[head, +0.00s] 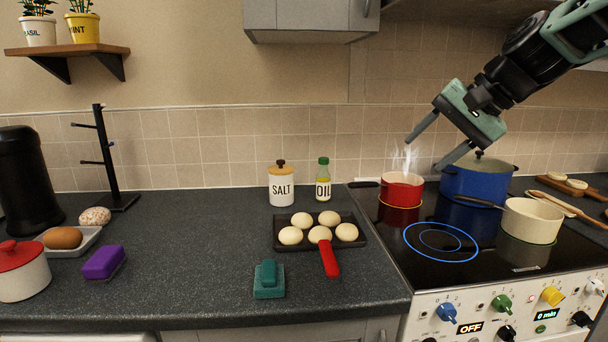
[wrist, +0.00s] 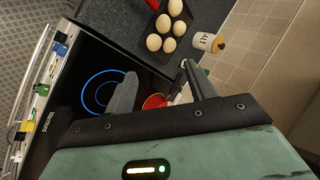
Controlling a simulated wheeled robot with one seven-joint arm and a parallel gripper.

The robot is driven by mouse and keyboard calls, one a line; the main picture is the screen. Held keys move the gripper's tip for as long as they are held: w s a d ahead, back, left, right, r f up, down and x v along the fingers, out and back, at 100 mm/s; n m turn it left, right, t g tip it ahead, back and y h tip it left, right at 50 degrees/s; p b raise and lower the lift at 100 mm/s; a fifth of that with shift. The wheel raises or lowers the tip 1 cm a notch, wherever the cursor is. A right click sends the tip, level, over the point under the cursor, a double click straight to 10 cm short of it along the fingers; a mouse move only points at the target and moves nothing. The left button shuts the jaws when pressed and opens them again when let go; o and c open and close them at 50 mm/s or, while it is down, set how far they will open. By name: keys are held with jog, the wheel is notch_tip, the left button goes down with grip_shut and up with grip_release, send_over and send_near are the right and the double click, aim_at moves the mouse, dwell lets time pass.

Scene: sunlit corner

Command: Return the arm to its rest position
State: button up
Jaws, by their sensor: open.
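My gripper (head: 424,149) is open and empty in the head view. It hangs in the air above the back of the stove, over the red pan and just left of the blue pot's lid. In the wrist view my gripper (wrist: 157,86) shows its two fingers spread apart with nothing between them. My arm reaches in from the upper right corner of the head view.
On the stove (head: 480,248) stand a steaming red pan (head: 402,190), a lidded blue pot (head: 478,182) and a cream pan (head: 531,222). A tray (head: 283,242) of buns, a salt jar (head: 282,188) and an oil bottle (head: 323,182) stand left of it.

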jog(key=s+a+f+n+g+h, duration=0.1)
jog(key=s+a+f+n+g, duration=0.25)
jog(key=s+a+f, duration=0.45)
jog(key=s+f+n+g+h, duration=0.1)
jog(key=s+f+n, duration=0.4)
jog(key=s, duration=0.6)
jog(key=s+a+f+n+h+p, duration=0.1)
jog(key=s+f+n+h, duration=0.2)
jog(key=s, duration=0.8)
notch_tip(320, 180, down, 3)
jog(key=shift+s+a+r+n+g+p, duration=0.25)
jog(key=shift+s+n+g+p, duration=0.1)
jog(key=shift+n, duration=0.7)
